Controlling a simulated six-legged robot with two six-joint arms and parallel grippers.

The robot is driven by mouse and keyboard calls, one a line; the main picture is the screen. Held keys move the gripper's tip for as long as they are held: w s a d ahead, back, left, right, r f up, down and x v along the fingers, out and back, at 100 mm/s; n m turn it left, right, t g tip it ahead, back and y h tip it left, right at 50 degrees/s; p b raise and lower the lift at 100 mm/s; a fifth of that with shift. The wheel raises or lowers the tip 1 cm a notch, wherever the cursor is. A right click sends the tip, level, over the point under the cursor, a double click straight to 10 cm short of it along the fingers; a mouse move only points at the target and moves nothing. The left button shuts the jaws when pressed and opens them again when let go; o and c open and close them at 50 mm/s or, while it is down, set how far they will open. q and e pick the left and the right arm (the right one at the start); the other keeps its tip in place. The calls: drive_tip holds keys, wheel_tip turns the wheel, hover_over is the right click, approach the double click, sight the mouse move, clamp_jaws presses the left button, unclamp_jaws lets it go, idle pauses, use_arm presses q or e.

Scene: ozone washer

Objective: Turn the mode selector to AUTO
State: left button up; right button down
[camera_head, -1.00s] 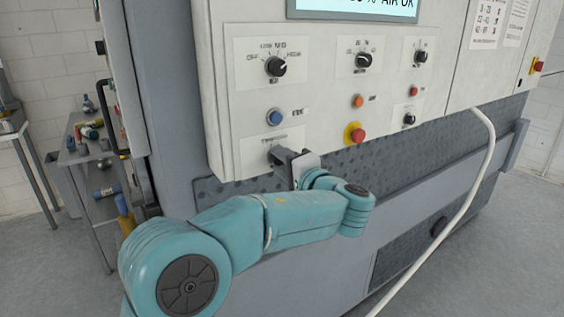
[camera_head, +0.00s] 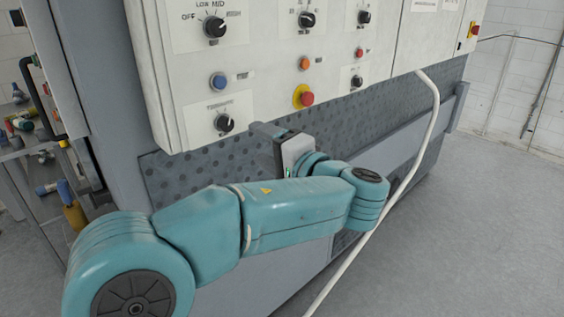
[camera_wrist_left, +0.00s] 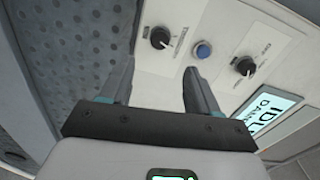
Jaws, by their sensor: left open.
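The control panel carries several black knobs, and I cannot read which one is the mode selector or find AUTO. One knob (camera_head: 214,27) at upper left has marks OFF, LOW, MID and a further one. The lower-left knob (camera_head: 224,123) also shows in the left wrist view (camera_wrist_left: 160,38). Other knobs are at upper middle (camera_head: 306,20), upper right (camera_head: 364,17) and lower right (camera_head: 357,81). My left gripper (camera_head: 262,131) is just right of the lower-left knob, apart from it. In the wrist view its fingers (camera_wrist_left: 158,75) are open with nothing between them. My right gripper is not in view.
A blue button (camera_head: 219,82), an orange button (camera_head: 305,64) and a red button on yellow (camera_head: 304,96) sit among the knobs. A white hose (camera_head: 425,130) hangs at the right. A cluttered side table (camera_head: 20,150) stands left. Open floor lies to the right.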

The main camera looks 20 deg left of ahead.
use_arm(q)
drive_tip(key=v, duration=0.5)
drive_tip(key=shift+d, duration=0.15)
drive_tip(key=w+f+m+h, duration=0.3)
drive_tip(key=f+m+h, duration=0.15)
drive_tip(key=f, duration=1.15)
drive_tip(key=s+d+f+m+g+h, duration=0.1)
drive_tip(key=s+f+g+h, duration=0.15)
drive_tip(key=f, duration=0.75)
drive_tip(key=s+d+f+m+g+h, duration=0.1)
drive_tip(key=s+f+g+h, duration=0.15)
drive_tip(key=f, duration=0.75)
drive_tip(key=s+d+f+n+g+h, duration=0.1)
drive_tip(key=s+d+f+n+h, duration=0.2)
drive_tip(key=s+f, duration=0.7)
drive_tip(key=s+d+f+n+h, duration=0.3)
drive_tip(key=s+f+n+h, duration=0.4)
drive_tip(key=s+f+n, duration=0.2)
drive_tip(key=shift+s+d+f+g+h, duration=0.2)
drive_tip(key=shift+s+f+g+h, duration=0.2)
drive_tip(key=shift+s+f, duration=0.4)
drive_tip(key=shift+w+f, duration=0.15)
